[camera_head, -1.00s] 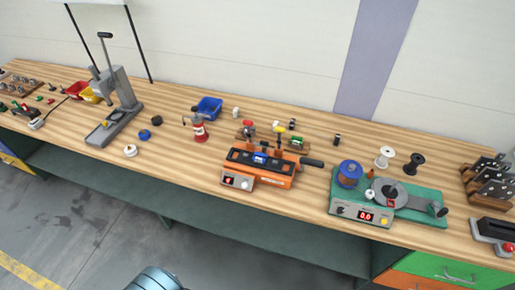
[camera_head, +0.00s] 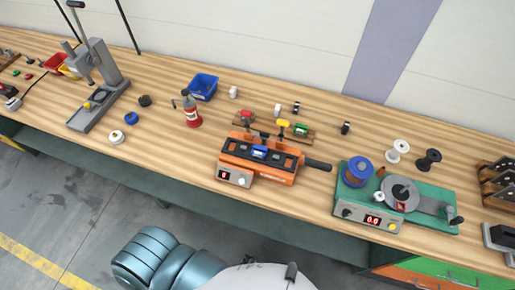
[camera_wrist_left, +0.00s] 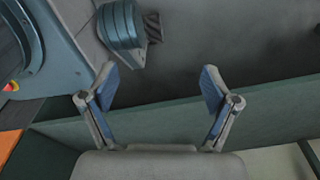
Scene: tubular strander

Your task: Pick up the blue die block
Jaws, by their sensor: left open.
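A small blue block (camera_head: 260,152) sits in the middle of the black top of the orange machine (camera_head: 232,161) in the head view. It appears to be the blue die block, but it is too small to make out detail. My left gripper (camera_wrist_left: 158,85) is open and empty in the left wrist view, with its two blue-padded fingers wide apart. No die block shows between them. In the head view only part of my arm shows at the bottom, in front of the bench and well apart from the block. My right gripper is not in view.
The wooden bench (camera_head: 300,210) holds a green winding machine (camera_head: 420,220) at right, a blue bin (camera_head: 203,87), a red bottle-like tool (camera_head: 191,111) and a grey press (camera_head: 98,90) at left. A black handle (camera_head: 318,165) juts right from the orange machine.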

